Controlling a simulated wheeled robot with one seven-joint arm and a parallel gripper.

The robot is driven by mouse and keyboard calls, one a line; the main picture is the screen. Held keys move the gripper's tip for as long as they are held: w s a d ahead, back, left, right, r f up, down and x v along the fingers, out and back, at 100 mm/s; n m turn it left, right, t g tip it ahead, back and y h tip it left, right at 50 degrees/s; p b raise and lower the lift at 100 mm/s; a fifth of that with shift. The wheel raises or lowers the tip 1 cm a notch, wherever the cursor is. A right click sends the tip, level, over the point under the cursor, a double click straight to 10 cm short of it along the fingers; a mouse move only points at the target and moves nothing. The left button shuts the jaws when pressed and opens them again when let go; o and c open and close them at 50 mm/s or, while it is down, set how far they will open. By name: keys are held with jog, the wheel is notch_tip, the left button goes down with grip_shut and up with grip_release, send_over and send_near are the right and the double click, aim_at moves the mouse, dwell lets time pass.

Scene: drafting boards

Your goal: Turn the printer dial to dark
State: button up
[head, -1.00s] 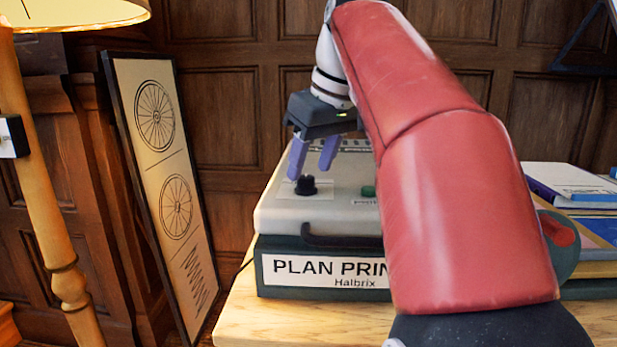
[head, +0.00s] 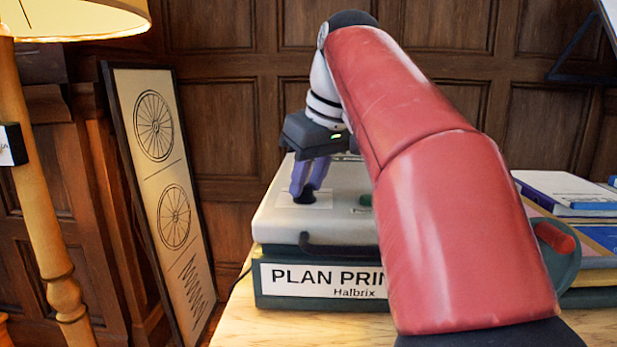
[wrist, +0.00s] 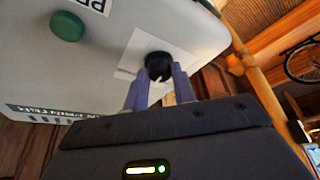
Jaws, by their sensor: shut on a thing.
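The plan printer (head: 335,222) is a pale grey box on a dark green base, with a "PLAN PRINTER" style label partly hidden by my arm. Its black dial (head: 304,197) stands on a white plate on the top left. My gripper (head: 307,190) points down over the dial with its purple fingers closed on it. The wrist view shows the black dial (wrist: 158,66) between the fingertips (wrist: 158,78), with a pale pointer mark on it. The dial's printed settings cannot be read. A green button (wrist: 67,26) also sits on the printer's top.
The printer stands on a light wooden table (head: 300,328). A framed wheel drawing (head: 165,200) leans at left, beside a wooden lamp post (head: 45,210). Books (head: 570,192) and a green item with a red part (head: 555,238) lie at right. Wood panelling closes the back.

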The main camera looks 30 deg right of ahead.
jog(key=m, duration=0.1)
jog(key=m+h, duration=0.1)
jog(key=m, duration=0.1)
jog(key=m+h+p, duration=0.1)
jog(key=m, duration=0.1)
jog(key=shift+a+r, duration=0.1)
jog(key=shift+a, duration=0.15)
jog(key=shift+w+a+m+g+h+p, duration=0.1)
jog(key=shift+m+g+h+p, duration=0.25)
jog(key=shift+m, duration=0.8)
jog(key=shift+a+m+g+h+p, duration=0.1)
jog(key=shift+m+g+h+p, duration=0.25)
jog(key=shift+m, duration=0.8)
jog(key=o, duration=1)
